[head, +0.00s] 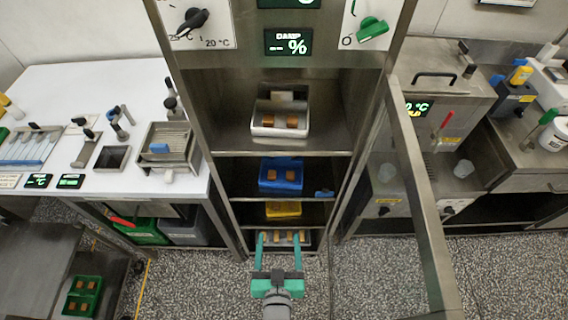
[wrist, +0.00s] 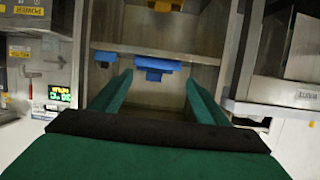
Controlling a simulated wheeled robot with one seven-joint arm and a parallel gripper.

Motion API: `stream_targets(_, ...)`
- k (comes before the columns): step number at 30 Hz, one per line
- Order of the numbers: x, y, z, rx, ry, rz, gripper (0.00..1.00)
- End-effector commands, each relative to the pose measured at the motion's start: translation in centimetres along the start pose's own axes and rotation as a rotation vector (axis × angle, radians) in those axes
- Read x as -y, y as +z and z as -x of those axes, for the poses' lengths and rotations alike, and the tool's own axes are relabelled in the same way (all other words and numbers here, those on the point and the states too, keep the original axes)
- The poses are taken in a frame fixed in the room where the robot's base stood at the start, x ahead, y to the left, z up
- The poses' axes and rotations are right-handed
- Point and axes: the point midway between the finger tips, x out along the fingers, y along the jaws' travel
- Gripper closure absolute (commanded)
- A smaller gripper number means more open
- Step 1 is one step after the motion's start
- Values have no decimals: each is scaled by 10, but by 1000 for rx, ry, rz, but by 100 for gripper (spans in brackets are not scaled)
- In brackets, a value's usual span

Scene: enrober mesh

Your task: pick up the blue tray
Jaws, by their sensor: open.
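The blue tray (head: 280,188) stands on a middle shelf of the tall steel cabinet and holds brown blocks. In the wrist view the blue tray (wrist: 156,65) shows ahead, between the fingertips in the picture. My gripper (head: 279,243) has two green fingers, spread apart with nothing between them. In the head view it is in front of the cabinet, lower in the picture than the blue tray. The fingers (wrist: 158,82) look apart from the tray in the wrist view. A small blue item (head: 324,194) lies to the right of the tray on the same shelf.
A yellow tray (head: 283,212) sits below the blue one, and a pale tray with brown blocks (head: 292,239) is below that, partly behind my fingers. A metal tray (head: 280,130) is above. The cabinet door (head: 425,190) stands open at right.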

Motion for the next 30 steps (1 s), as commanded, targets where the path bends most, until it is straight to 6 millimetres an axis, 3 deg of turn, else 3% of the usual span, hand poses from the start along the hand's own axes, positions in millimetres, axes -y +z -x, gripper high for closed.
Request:
stream_targets(3, 0, -18, -39, 7, 9, -2, 31)
stream_targets(12, -2, -73, -118, 46, 44, -10, 31)
stream_targets(21, -4, -110, -154, 73, 69, -19, 31)
stream_targets(30, -7, -112, -190, 77, 73, -20, 31)
